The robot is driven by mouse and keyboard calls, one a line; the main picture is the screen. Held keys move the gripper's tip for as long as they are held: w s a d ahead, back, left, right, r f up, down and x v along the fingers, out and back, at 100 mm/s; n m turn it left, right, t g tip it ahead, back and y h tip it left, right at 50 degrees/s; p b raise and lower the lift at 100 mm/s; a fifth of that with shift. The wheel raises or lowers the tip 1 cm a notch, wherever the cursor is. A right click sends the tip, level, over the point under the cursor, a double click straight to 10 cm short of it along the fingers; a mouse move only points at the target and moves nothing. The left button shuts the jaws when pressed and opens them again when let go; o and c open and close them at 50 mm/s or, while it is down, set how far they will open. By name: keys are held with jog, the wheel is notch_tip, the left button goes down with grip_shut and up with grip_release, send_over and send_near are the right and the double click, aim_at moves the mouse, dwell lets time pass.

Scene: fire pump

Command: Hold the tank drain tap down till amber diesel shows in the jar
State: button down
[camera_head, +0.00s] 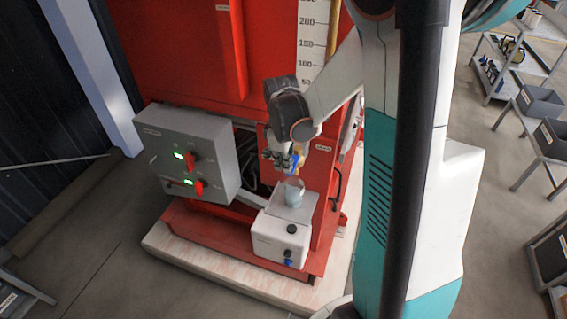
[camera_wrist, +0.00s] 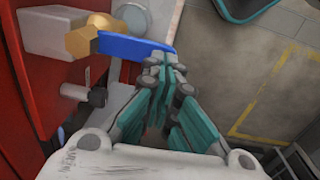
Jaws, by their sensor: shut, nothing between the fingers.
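The drain tap has a brass body (camera_wrist: 93,37) and a blue lever (camera_wrist: 132,46), seen in the wrist view. It stands out from the red tank (camera_head: 175,50), and its lever is nearly level in that picture. My gripper (camera_wrist: 167,62) is shut and empty, with its fingertips at the lever's free end; I cannot tell whether they touch. In the head view my gripper (camera_head: 281,160) is at the tap, with a bit of blue showing beside it. The jar (camera_head: 294,197) is below, pale and bluish; no amber shows.
A white box (camera_head: 280,240) with a dark knob and a blue part stands by the jar. A grey control box (camera_head: 190,150) with green lights is at left. A dark knob (camera_wrist: 98,97) sits below the tap. Shelving (camera_head: 510,55) stands at right across open floor.

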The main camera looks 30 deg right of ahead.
jog(key=shift+a+f, duration=0.1)
jog(key=shift+f, duration=0.1)
jog(key=f+t+h+b, duration=0.1)
jog(key=b, duration=0.1)
jog(key=f+t+h+b, duration=0.1)
jog(key=h+b, duration=0.1)
jog(key=shift+s+a+f, duration=0.15)
jog(key=shift+a+f, duration=0.05)
jog(key=shift+f, duration=0.05)
jog(key=shift+r, duration=0.2)
dwell(1.0)
jog(key=shift+r+p, duration=0.4)
jog(key=shift+r, duration=0.25)
jog(key=w+d+r+p+v, duration=0.1)
jog(key=p+v, duration=0.3)
jog(key=v, duration=0.9)
jog(key=shift+d+r+p, duration=0.3)
jog(key=shift+d, duration=0.15)
